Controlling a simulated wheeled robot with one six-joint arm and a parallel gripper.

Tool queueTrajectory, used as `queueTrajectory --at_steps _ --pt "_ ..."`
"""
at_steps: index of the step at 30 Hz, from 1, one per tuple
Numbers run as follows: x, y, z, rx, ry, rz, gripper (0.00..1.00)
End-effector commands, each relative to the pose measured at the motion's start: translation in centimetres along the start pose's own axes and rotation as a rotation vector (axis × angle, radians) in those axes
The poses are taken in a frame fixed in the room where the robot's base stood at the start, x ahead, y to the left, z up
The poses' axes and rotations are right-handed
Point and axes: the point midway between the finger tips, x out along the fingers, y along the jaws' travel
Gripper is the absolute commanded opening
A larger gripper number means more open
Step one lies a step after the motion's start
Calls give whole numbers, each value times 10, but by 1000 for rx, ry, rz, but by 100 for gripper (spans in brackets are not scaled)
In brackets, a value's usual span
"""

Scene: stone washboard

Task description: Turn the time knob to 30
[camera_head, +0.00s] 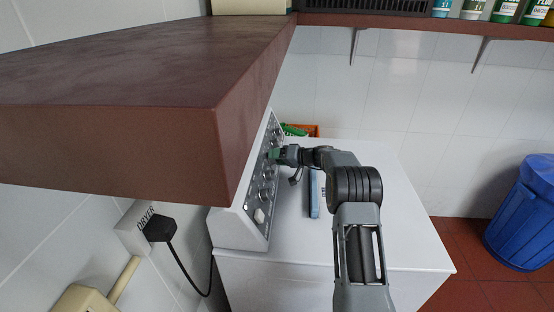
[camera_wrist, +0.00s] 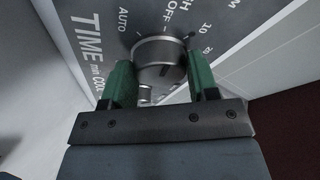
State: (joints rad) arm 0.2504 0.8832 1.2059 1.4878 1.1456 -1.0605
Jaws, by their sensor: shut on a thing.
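The time knob (camera_wrist: 158,62) is a round metallic dial on a grey panel, with "TIME min", "AUTO", "OFF" and "10" printed around it in the wrist view. My gripper (camera_wrist: 160,82) has its green fingers on both sides of the knob and is shut on it. A dark mark shows on the knob's face, but I cannot tell for certain which setting it points to. No "30" is readable. In the head view, my gripper (camera_head: 275,154) is at the sloped control panel (camera_head: 262,190) of the white dryer (camera_head: 330,237). The arm partly hides the knob there.
A thick brown shelf (camera_head: 110,120) overhangs the panel on the left. A black plug (camera_head: 160,228) and cable are at lower left. A blue bin (camera_head: 522,215) stands at right.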

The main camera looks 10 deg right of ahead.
Motion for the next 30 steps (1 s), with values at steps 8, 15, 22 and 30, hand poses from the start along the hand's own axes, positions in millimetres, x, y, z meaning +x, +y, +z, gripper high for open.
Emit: queueTrajectory --at_steps 8,15,22,30 --pt "0 0 0 211 1 68 31" --pt "0 -3 -1 429 0 137 31" --pt "-1 -5 -3 639 0 203 31" --pt "-1 -8 -4 884 -1 280 31"
